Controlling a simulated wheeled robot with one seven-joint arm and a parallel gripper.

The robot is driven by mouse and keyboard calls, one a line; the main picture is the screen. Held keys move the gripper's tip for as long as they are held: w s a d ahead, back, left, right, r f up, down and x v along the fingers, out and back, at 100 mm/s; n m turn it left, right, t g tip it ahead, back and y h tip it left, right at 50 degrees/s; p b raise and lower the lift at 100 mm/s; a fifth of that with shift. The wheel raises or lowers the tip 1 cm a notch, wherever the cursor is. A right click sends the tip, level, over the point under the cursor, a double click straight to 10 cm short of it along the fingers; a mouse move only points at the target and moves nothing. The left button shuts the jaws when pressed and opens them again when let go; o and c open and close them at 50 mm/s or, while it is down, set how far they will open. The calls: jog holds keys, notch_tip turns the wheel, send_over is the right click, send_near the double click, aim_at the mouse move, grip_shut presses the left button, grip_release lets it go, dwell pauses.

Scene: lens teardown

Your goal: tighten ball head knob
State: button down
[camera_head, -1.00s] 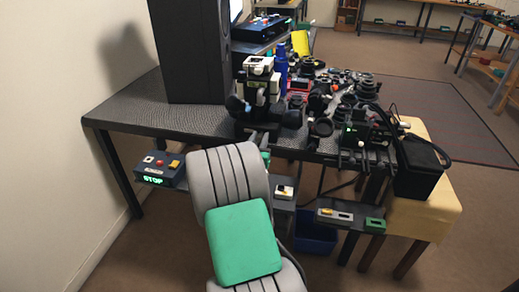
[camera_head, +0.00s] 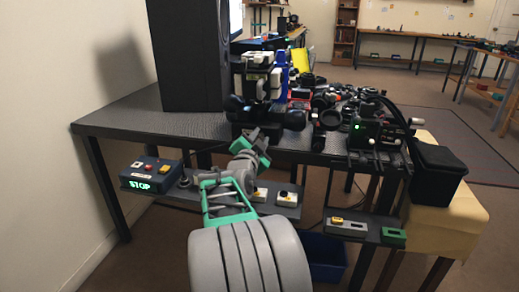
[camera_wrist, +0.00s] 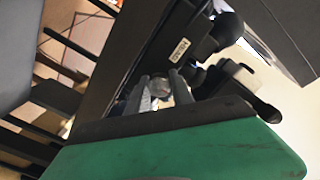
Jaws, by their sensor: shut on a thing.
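A black device with round black knobs and white parts on top (camera_head: 262,82) stands at the front edge of the dark bench, and I take it to be the ball head assembly. My gripper (camera_wrist: 163,92) shows in the wrist view with its two grey fingers closed on a small round silver-grey knob (camera_wrist: 160,86). The black body (camera_wrist: 188,35) with a white label lies just beyond the fingers. In the head view my gripper (camera_head: 256,137) is at the device's lower front; its fingertips and the knob are not clear there.
A tall black box (camera_head: 190,55) stands at the bench's left. Several dark parts and a device with a green light (camera_head: 375,130) crowd the right. A control box reading STOP (camera_head: 150,175) sits on the lower shelf.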

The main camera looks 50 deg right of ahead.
jog(key=shift+m+b, duration=0.3)
jog(key=c, duration=1.1)
grip_release()
jog(key=p+v, duration=0.1)
jog(key=v, duration=0.6)
jog(key=shift+s+a, duration=0.2)
jog(key=shift+a, duration=0.2)
